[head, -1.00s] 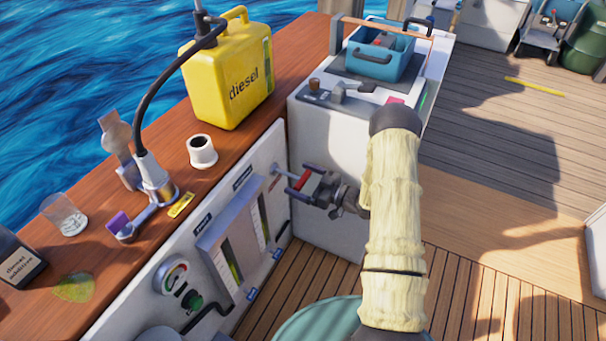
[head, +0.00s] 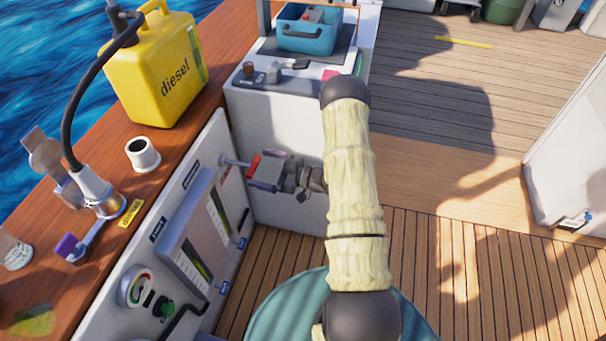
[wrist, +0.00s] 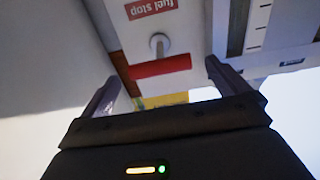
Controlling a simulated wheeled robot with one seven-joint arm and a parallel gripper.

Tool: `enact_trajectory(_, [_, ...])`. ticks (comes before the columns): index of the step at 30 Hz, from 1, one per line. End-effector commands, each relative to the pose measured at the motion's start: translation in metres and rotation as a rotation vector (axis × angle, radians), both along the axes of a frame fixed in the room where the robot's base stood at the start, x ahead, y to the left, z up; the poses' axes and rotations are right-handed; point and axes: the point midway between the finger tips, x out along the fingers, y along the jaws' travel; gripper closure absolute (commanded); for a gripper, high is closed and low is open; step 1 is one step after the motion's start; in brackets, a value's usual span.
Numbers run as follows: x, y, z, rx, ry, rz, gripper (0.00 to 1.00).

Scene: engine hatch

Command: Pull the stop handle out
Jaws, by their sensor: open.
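The stop handle is a red crossbar (head: 254,165) on a pale rod (head: 234,161) that stands out from the white side panel. In the wrist view the red bar (wrist: 160,67) lies crosswise below the "fuel stop" label (wrist: 150,8), with the rod behind it. My gripper (head: 264,172) is open in front of the panel, close to the bar. In the wrist view the fingers of my gripper (wrist: 162,80) are spread, one near each end of the bar. I cannot tell whether either finger touches it.
A yellow diesel can (head: 152,75) and a white cup (head: 142,154) stand on the ledge. A white console (head: 290,115) is behind my gripper.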

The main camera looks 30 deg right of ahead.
Motion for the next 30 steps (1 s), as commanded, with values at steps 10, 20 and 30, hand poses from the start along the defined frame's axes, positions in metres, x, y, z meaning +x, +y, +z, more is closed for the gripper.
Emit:
enact_trajectory(10, [-0.046,-0.055,0.001,0.0,0.003,-0.006,0.0])
enact_trajectory(20, [-0.085,-0.101,0.0,0.001,0.002,-0.006,0.0])
enact_trajectory(30, [-0.094,-0.111,0.0,0.001,0.002,-0.003,0.0])
